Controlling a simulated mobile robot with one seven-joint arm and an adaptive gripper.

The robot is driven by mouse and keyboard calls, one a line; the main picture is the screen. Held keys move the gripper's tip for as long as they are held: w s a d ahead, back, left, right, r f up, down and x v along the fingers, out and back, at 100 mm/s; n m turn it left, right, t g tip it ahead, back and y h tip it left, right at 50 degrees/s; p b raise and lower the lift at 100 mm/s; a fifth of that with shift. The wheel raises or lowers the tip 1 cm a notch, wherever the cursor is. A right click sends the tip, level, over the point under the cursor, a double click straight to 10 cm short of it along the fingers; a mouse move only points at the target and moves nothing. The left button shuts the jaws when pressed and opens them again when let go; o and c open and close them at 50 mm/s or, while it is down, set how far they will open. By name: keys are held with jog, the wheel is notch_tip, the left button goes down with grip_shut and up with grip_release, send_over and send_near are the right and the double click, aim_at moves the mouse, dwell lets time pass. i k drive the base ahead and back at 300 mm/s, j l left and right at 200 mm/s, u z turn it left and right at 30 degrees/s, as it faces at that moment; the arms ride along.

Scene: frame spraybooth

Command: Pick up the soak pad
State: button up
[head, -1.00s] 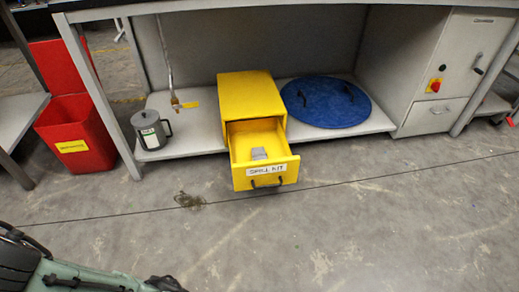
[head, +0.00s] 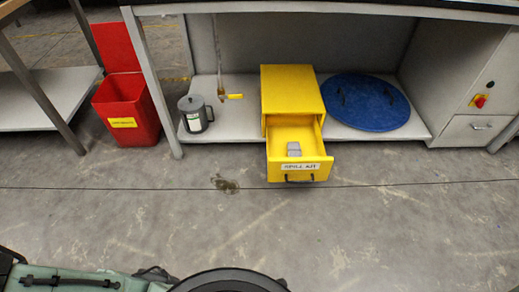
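A small grey block, which looks like the soak pad (head: 294,149), lies inside the open drawer of the yellow spill kit box (head: 291,90). The drawer is pulled out toward me, and its front (head: 300,171) carries a "SPILL KIT" label and a dark handle. The pad sits toward the back of the visible drawer floor, apart from the front panel. Parts of my own body show along the bottom edge at the left and middle. I cannot make out my gripper in this view.
The box stands on a low grey shelf (head: 233,118) under a bench. A grey lidded can (head: 194,116) and a yellow-handled valve (head: 233,96) are left of it. A blue round lid (head: 367,102) is right. A red bin (head: 127,112) stands far left. A dark stain (head: 225,185) marks the open floor.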

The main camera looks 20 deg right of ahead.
aim_at(294, 148)
jog(key=i+l+u, duration=0.1)
jog(key=l+u, duration=0.3)
jog(key=l, duration=0.15)
jog(key=l+u, duration=0.55)
jog(key=l, duration=0.5)
jog(key=k+l+u, duration=0.2)
jog(key=l, duration=1.1)
jog(key=k+l, duration=0.15)
jog(key=l, duration=1.05)
jog(key=k+l+u, duration=0.1)
jog(key=l, duration=0.5)
jog(key=i, duration=0.45)
jog(key=l, duration=0.1)
